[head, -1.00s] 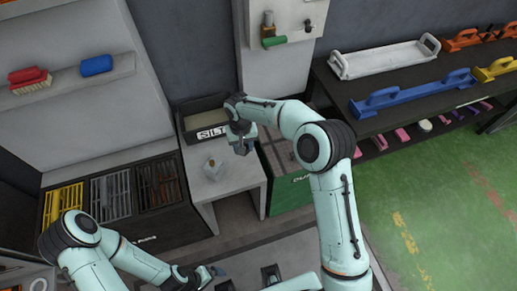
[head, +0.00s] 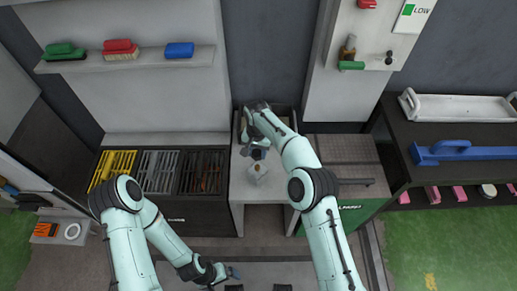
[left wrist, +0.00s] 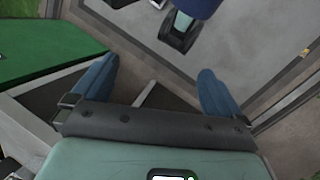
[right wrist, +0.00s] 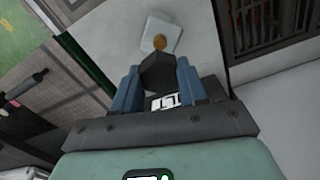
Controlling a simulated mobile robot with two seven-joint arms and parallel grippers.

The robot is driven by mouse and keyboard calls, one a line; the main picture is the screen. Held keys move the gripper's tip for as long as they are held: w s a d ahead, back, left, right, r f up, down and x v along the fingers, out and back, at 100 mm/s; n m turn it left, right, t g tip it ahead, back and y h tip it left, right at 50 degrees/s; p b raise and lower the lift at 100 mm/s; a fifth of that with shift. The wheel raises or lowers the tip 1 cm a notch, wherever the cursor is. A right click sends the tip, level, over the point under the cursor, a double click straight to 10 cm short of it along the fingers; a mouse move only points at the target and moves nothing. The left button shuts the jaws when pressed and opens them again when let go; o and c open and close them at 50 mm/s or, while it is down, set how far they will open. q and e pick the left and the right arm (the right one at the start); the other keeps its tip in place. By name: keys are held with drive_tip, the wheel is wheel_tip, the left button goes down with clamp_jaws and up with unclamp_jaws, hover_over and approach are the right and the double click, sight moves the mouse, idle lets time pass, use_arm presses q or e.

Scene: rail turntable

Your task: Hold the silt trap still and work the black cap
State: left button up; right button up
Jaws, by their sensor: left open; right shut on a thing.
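The silt trap (head: 258,174) is a small pale block with a brown spot on top, standing on the white bench. It also shows in the right wrist view (right wrist: 150,24) just beyond the fingertips. My right gripper (head: 258,153) is shut on a dark, faceted piece, which looks like the black cap (right wrist: 158,74). It holds the cap beside the trap, apart from the brown spot; the height is hard to tell. My left gripper (head: 234,272) is low, in front of the bench and away from the trap. In the left wrist view it is open and empty (left wrist: 157,70).
A dark bin (head: 285,113) stands at the back of the bench (head: 240,205). Yellow, grey and dark grates (head: 160,172) lie to the left. A green cabinet with a dark top (head: 345,165) stands right. My right arm reaches over the bench's right side.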

drive_tip(key=shift+f, duration=0.65)
use_arm(q)
drive_tip(key=shift+c, duration=0.2)
drive_tip(key=m+t+h, duration=0.6)
drive_tip(key=m+t, duration=0.5)
drive_tip(key=m, duration=0.2)
approach(257, 171)
drive_tip(key=f, duration=0.1)
drive_tip(key=x, duration=1.1)
drive_tip(key=shift+w+a+f, duration=0.2)
drive_tip(key=shift+f, duration=0.2)
